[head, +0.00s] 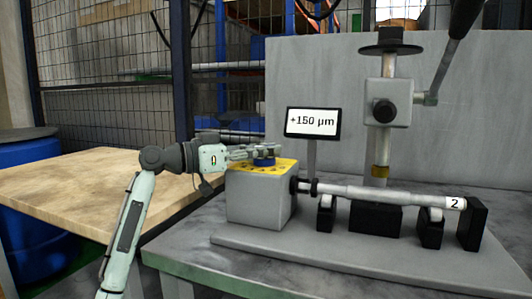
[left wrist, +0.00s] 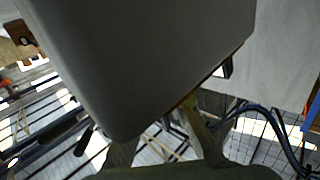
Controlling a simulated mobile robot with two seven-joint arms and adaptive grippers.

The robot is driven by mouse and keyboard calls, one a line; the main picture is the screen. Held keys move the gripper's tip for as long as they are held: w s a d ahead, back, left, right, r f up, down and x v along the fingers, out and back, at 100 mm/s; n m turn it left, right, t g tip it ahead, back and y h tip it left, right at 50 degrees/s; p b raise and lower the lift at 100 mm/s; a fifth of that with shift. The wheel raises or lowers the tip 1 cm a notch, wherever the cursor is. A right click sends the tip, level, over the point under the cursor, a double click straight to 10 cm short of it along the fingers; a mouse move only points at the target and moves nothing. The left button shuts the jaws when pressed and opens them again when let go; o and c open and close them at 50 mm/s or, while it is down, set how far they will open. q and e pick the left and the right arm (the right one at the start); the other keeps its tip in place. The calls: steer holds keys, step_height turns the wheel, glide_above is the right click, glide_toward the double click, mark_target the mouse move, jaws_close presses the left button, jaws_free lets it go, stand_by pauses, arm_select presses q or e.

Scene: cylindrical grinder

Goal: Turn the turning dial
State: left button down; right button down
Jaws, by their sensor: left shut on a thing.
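The turning dial (head: 264,162) is a blue round knob on the yellow top plate (head: 283,169) of a grey box (head: 257,205). My left gripper (head: 262,151) reaches in from the left at the level of the dial, and its fingers are shut on the dial. The fingers cover part of the knob, so its pointer cannot be read. In the left wrist view the grey box (left wrist: 140,60) fills the upper middle, and the dial is hidden. My right gripper is not in view.
A display (head: 313,122) reading "+150 µm" stands behind the box. A shaft (head: 385,194) marked 2 extends right from the box over dark supports. A press-like column with a lever (head: 388,103) rises behind it. A wooden table (head: 90,185) is at left.

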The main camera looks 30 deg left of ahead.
arm_select(q)
steer(key=c, duration=1.5)
jaws_free()
steer(key=shift+c, duration=0.2)
steer(key=v, duration=1.2)
